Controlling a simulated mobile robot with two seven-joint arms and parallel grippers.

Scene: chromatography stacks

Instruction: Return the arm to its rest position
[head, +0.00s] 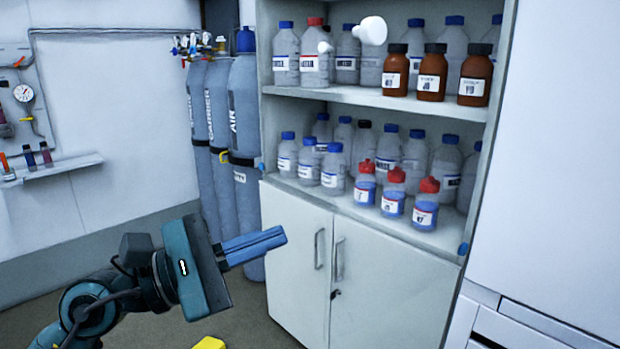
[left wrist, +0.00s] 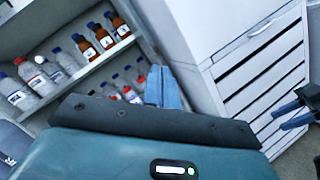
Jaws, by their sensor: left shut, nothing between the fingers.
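My left gripper (head: 284,237) is in front of the cabinet's lower doors in the head view, its blue fingers pointing right. The fingers are shut together with nothing between them. They also show at the middle of the left wrist view (left wrist: 162,88), above the teal wrist body. My left arm reaches in from the lower left and is bent at the wrist. At the right edge of the left wrist view, my right gripper (left wrist: 276,120) shows two blue fingers with a gap between them. My right arm is out of the head view.
A white cabinet (head: 297,256) holds several bottles on two open shelves, with doors below. Grey gas cylinders (head: 244,120) stand to its left. A small wall shelf (head: 62,168) carries vials at the far left. A yellow object (head: 209,343) shows at the bottom edge.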

